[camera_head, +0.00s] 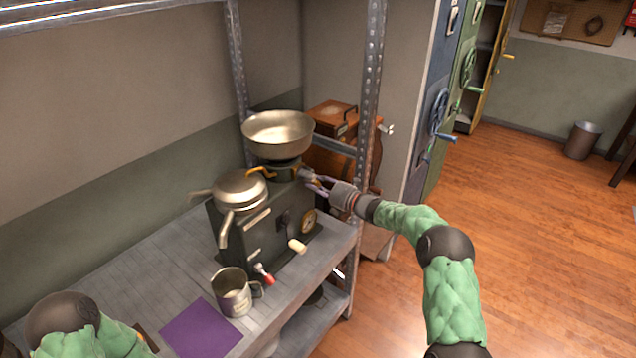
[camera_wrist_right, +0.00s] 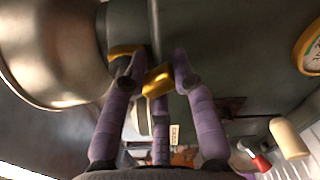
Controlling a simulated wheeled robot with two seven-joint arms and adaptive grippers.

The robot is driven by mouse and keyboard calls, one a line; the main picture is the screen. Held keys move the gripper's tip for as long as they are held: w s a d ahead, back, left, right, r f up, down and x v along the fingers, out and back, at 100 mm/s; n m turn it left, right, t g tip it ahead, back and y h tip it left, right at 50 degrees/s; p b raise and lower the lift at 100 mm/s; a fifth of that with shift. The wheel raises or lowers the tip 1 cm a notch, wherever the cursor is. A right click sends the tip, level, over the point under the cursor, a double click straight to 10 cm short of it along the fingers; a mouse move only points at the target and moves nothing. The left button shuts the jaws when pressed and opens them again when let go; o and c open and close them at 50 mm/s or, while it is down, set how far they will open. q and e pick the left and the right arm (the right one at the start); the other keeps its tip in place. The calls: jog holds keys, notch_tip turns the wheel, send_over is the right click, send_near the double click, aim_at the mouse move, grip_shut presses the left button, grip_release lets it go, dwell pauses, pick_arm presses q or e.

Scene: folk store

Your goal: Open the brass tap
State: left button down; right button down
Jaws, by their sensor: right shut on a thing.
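The brass tap shows as a gold-coloured piece (camera_wrist_right: 157,82) between my right gripper's fingers in the wrist view, against the dark body of a machine. My right gripper (camera_head: 316,185) reaches in from the right at the upper side of the dark machine (camera_head: 262,240). It also shows in the wrist view (camera_wrist_right: 155,75), its purple fingers closed around the brass piece. The fingers hide part of the brass piece. My left arm enters at the lower left of the head view; its gripper is out of view.
A metal pan (camera_head: 279,132) tops the machine, with a lidded pot (camera_head: 240,188) beside it. A metal mug (camera_head: 232,291) and a purple mat (camera_head: 202,329) lie on the shelf (camera_head: 130,285). A perforated post (camera_head: 369,110) stands close behind my right gripper.

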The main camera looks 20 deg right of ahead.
jog(key=shift+s+a+m, duration=0.2)
jog(key=shift+a+m, duration=0.05)
jog(key=shift+m, duration=0.45)
jog(key=shift+f, duration=0.1)
jog(key=c, duration=0.9)
grip_release()
jog(key=shift+c, duration=0.2)
jog(key=v, duration=1.2)
